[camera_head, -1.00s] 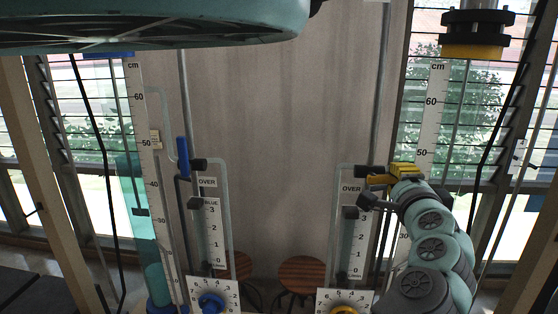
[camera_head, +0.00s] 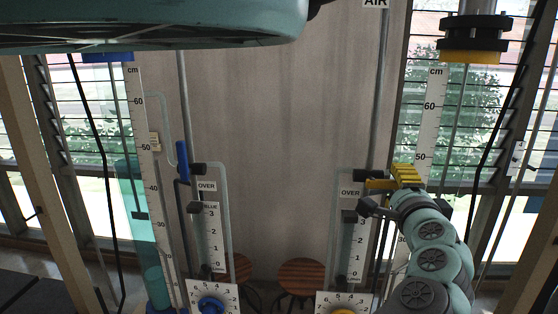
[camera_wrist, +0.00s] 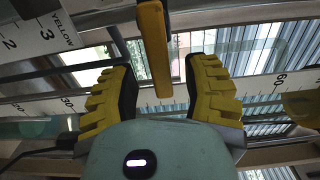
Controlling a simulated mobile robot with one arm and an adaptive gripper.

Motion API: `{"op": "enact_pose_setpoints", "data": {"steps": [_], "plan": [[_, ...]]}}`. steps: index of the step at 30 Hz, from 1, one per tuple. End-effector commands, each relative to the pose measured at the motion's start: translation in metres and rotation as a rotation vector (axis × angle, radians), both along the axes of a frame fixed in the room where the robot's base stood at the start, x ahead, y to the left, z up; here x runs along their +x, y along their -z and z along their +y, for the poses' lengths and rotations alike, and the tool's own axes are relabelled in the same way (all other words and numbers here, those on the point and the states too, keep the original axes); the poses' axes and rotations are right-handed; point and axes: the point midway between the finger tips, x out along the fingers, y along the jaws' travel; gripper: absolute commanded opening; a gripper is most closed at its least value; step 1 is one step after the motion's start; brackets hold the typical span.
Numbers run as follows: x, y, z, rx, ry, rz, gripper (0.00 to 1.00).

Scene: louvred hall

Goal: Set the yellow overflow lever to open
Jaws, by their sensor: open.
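The yellow overflow lever (camera_head: 380,184) sticks out sideways from a dark valve (camera_head: 370,175) above the right OVER label, partly hidden by my gripper. In the wrist view the lever (camera_wrist: 154,48) is a yellow bar reaching in from the top edge, its free end between my fingers. My gripper (camera_wrist: 162,76) is open, with yellow ribbed pads on both sides of the lever and visible gaps to each. In the head view my gripper (camera_head: 406,175) is at the right end of the lever. Contact cannot be told there.
A blue lever (camera_head: 182,160) stands upright on the left column's valve. Two dials, with a blue knob (camera_head: 210,305) and a yellow knob (camera_head: 343,311), sit below. A tall cm scale (camera_head: 429,110) rises behind my gripper. Wooden stools (camera_head: 300,274) stand behind. The middle panel is clear.

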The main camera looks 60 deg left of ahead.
Motion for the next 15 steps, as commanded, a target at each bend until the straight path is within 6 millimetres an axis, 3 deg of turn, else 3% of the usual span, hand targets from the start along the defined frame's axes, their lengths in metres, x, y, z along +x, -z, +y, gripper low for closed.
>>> {"op": "enact_pose_setpoints", "data": {"steps": [15], "plan": [[-0.035,-0.004,-0.042,-0.005,0.0,0.0,0.47]]}}
